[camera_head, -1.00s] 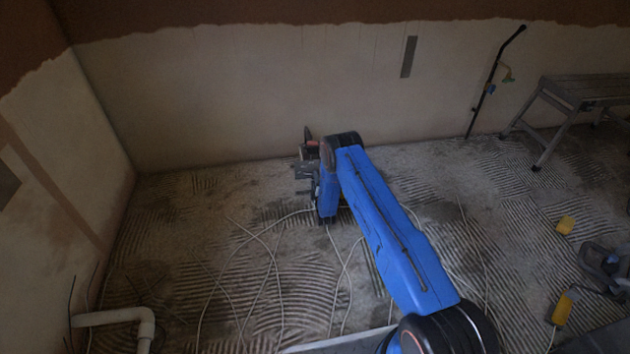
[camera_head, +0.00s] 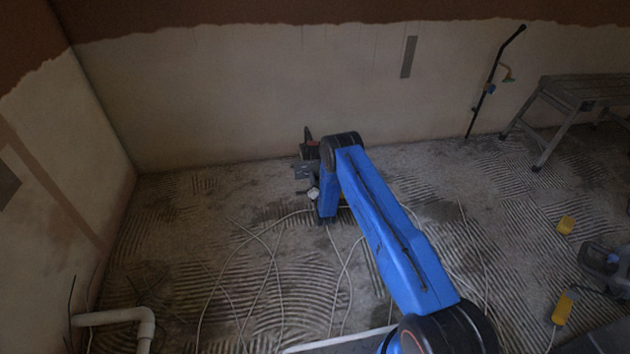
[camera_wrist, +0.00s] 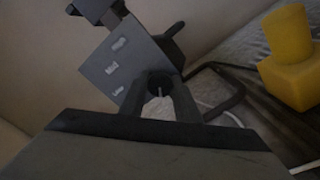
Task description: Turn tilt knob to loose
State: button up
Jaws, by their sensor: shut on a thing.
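The tilt knob (camera_wrist: 158,86) is a small dark round knob with a pale pointer line, in the wrist view. It sits at the lower edge of a tilted grey plate (camera_wrist: 118,62) with three small white labels, too blurred to read surely. The pointer line runs nearly upright in that picture, below the labels. My gripper (camera_wrist: 161,96) is shut on the knob, one dark finger on each side. In the head view my gripper (camera_head: 312,190) is at the dark device (camera_head: 304,166) near the back wall; the knob cannot be made out there.
A yellow block-like object (camera_wrist: 290,62) stands at right in the wrist view, near a black bent bar (camera_wrist: 232,92). Pale cables (camera_head: 272,262) lie over the ridged floor. A grey bench (camera_head: 580,95) and a black pole (camera_head: 487,88) are at right, a white pipe (camera_head: 118,316) at lower left.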

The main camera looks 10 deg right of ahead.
jog(key=shift+f+n, duration=0.1)
jog(key=shift+n, duration=0.5)
jog(key=o, duration=1)
jog(key=shift+o, duration=0.2)
jog(key=shift+s, duration=0.1)
jog(key=s, duration=1.7)
jog(key=shift+s, duration=0.15)
